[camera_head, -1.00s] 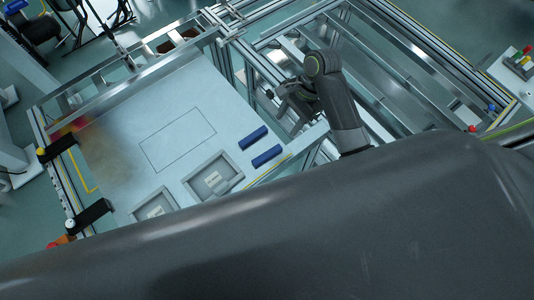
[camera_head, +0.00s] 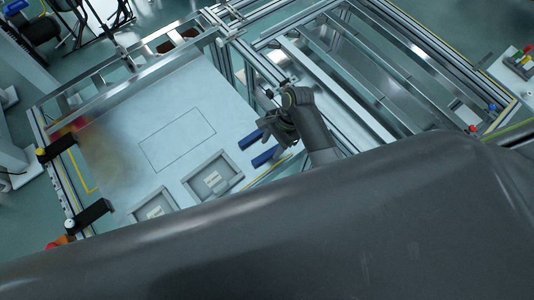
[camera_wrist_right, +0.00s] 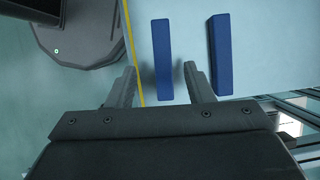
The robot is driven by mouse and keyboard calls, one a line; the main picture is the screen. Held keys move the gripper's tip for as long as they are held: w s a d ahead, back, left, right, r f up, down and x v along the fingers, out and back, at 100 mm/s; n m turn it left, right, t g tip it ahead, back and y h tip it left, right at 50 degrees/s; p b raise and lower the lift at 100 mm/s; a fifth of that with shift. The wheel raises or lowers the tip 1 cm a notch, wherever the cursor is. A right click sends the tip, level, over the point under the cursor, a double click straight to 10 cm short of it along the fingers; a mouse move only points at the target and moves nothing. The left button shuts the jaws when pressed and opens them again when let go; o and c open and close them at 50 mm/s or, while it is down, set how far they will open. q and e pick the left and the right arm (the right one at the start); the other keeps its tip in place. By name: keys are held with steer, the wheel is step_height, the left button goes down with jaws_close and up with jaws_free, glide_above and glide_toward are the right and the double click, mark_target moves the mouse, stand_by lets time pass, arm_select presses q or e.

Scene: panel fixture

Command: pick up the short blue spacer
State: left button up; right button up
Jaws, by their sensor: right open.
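Two blue bars lie side by side on the pale panel. One is the upper bar (camera_head: 249,140) and one the lower bar (camera_head: 264,158) in the head view; I cannot tell clearly which is the short spacer. My right gripper (camera_head: 271,131) is open at their right ends and partly covers them. In the right wrist view, the left bar (camera_wrist_right: 161,50), beside the yellow line, shows between the open fingers (camera_wrist_right: 160,68). The right bar (camera_wrist_right: 225,52) lies outside the right finger. Contact with either bar cannot be seen. My left gripper is not in view.
Two grey trays, one (camera_head: 190,183) nearer the bars and one (camera_head: 136,213) further left, sit at the panel's front edge. A drawn rectangle (camera_head: 178,139) marks clear panel surface. Black clamps (camera_head: 92,213) stand at the left edge. Metal frame rails (camera_head: 262,67) border the right.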

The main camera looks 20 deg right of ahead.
mark_target(267, 154)
steer(key=shift+w+d+x, duration=0.1)
steer(key=shift+x, duration=1.05)
steer(key=shift+w+d+x, duration=0.1)
steer(key=shift+w+x, duration=0.05)
steer(key=shift+x, duration=0.95)
steer(key=shift+f, duration=0.1)
jaws_close()
